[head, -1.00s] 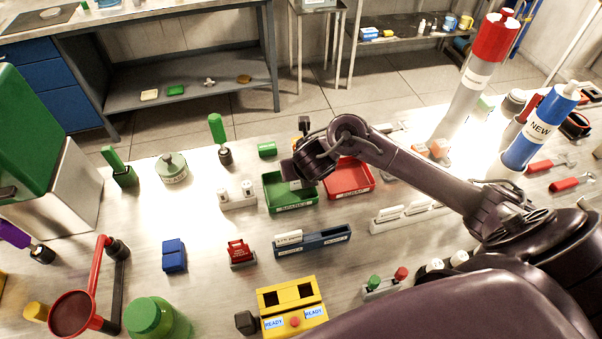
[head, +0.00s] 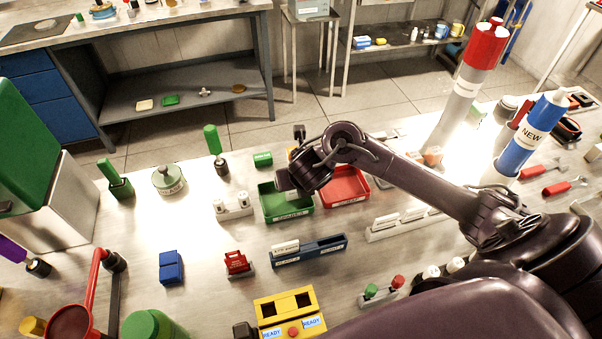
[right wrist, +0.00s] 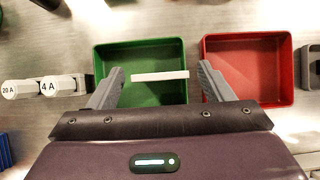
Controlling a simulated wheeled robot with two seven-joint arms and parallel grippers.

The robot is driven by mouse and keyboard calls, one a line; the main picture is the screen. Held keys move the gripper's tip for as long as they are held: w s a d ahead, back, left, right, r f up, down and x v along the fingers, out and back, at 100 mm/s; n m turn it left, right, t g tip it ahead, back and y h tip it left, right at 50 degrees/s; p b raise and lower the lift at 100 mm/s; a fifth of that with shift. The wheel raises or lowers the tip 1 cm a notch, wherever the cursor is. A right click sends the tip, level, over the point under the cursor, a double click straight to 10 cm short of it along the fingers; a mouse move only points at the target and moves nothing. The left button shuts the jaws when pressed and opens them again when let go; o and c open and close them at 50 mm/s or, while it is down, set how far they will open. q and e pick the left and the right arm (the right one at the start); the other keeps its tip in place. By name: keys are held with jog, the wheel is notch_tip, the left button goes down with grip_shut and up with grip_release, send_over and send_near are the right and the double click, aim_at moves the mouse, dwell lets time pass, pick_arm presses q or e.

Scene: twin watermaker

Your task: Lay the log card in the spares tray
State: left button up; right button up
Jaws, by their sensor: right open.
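The green spares tray (head: 287,214) stands mid-table in the head view, left of a red tray. My right gripper (right wrist: 161,68) is over the green tray, which also shows in the right wrist view (right wrist: 110,54). Its two grey fingers are spread apart. A thin white card (right wrist: 160,76) shows as a narrow strip between the fingers, with a gap on each side, within the tray's outline. I cannot tell whether it rests on the tray floor. My left gripper is not in view.
The red tray (head: 345,199) adjoins on the right. A blue holder with a white piece (head: 308,249) stands nearer, and a stand with white knobs (head: 233,208) is to the left. A green cylinder (head: 263,159) lies behind.

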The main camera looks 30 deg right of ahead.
jog(key=p+v, duration=0.6)
jog(key=v, duration=0.5)
jog(key=shift+p, duration=0.3)
jog(key=shift+f, duration=0.15)
